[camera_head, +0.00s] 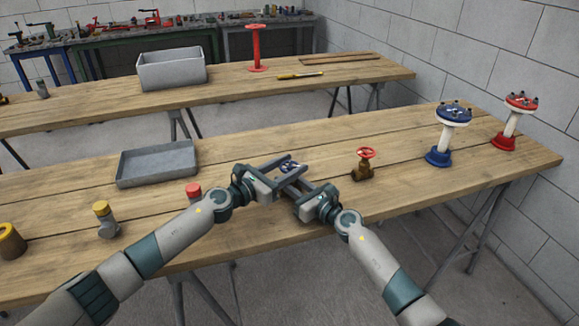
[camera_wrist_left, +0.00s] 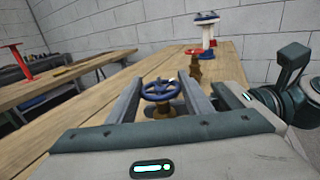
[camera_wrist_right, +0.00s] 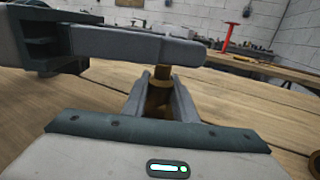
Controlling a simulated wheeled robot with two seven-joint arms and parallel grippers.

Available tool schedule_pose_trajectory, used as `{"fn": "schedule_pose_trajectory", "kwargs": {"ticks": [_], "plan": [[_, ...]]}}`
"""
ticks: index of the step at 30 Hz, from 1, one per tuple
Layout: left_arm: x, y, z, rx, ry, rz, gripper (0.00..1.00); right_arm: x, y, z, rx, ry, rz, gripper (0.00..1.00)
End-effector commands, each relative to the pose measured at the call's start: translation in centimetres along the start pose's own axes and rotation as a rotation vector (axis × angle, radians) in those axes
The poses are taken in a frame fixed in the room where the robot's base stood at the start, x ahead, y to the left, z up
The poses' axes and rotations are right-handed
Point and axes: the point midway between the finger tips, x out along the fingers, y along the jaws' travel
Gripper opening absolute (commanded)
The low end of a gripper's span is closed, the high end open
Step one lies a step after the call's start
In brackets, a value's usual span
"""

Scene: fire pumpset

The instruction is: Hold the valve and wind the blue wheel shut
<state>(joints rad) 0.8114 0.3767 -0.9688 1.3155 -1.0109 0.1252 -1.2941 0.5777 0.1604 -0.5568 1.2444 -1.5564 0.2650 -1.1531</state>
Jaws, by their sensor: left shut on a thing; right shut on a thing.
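The blue wheel (camera_head: 290,167) shows between the fingers of my left gripper (camera_head: 294,170) above the near table. In the left wrist view the wheel (camera_wrist_left: 160,90) sits level between both fingers, on top of its brass valve. My left gripper is shut on the wheel. My right gripper (camera_head: 288,184) comes in lower from the right and is shut on the brass valve body (camera_wrist_right: 160,95), which stands upright. In the right wrist view the left gripper's fingers pass above the valve and hide the wheel. In the head view the grippers cover most of the valve.
A brass valve with a red wheel (camera_head: 364,163) stands to the right. Blue (camera_head: 440,140) and red (camera_head: 510,125) flanged posts stand farther right. A grey tray (camera_head: 158,178), a red-capped fitting (camera_head: 193,190) and yellow-capped fittings (camera_head: 104,222) are at left.

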Motion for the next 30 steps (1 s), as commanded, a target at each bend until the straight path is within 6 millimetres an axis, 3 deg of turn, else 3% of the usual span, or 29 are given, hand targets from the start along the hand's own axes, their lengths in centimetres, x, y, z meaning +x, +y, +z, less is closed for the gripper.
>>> {"fn": "schedule_pose_trajectory", "kwargs": {"ticks": [23, 24, 25, 26, 30], "plan": [[-0.11, 0.02, 0.23, 0.001, -0.005, -0.083, 0.23, 0.02, 0.43, -0.32, -0.002, 0.006, 0.008, 0.00], [-0.11, 0.02, 0.23, 0.001, -0.005, -0.083, 0.53, 0.02, 0.43, -0.32, -0.002, 0.006, 0.008, 0.00], [-0.11, 0.03, 0.21, 0.001, -0.004, -0.083, 0.60, 0.02, 0.42, -0.32, -0.002, 0.006, 0.007, 0.00], [-0.12, 0.02, 0.19, 0.001, -0.004, -0.083, 0.65, 0.02, 0.41, -0.32, -0.002, 0.005, 0.007, 0.00], [-0.15, 0.02, 0.06, 0.000, -0.003, -0.083, 0.65, 0.01, 0.35, -0.31, -0.001, 0.005, 0.006, 0.00]]}}
